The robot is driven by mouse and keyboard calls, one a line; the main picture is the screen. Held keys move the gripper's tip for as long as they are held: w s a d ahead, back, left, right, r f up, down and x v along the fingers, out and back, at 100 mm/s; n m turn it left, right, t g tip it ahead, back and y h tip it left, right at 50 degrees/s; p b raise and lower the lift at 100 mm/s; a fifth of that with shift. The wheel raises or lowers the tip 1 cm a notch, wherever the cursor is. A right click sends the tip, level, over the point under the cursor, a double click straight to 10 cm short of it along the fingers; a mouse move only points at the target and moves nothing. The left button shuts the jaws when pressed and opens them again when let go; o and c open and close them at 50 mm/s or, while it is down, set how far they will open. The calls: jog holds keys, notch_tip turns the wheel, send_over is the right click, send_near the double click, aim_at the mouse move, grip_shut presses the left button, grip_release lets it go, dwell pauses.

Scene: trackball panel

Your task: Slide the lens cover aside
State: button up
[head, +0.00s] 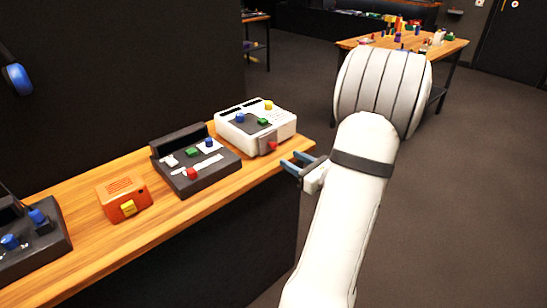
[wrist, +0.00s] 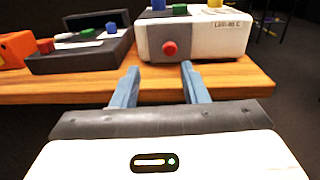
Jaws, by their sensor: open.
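A white box (head: 284,128) sits at the right end of the wooden bench. It also shows in the wrist view (wrist: 222,40). Its front carries a grey plate (wrist: 153,42) with a red knob (wrist: 169,48); the red knob also shows in the head view (head: 272,146). I cannot tell for sure whether this plate is the lens cover. My gripper (head: 290,159) is open and empty, in front of the box near the bench edge. In the wrist view the blue fingers (wrist: 159,68) point toward the red knob, apart from it and below it.
A dark panel (head: 213,176) with a red knob in a slot stands left of the box. Farther left are an orange box (head: 108,203) and another dark device (head: 52,243). The bench (head: 75,263) ends near my gripper. Open floor (head: 450,200) lies right.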

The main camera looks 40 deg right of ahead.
aim_at(275, 146)
jog(key=shift+m+h, duration=0.3)
jog(key=w, duration=0.7)
jog(key=shift+w+d+f, duration=0.15)
jog(key=shift+w+d, duration=0.05)
jog(key=shift+d, duration=0.05)
jog(key=shift+c, duration=0.6)
grip_shut()
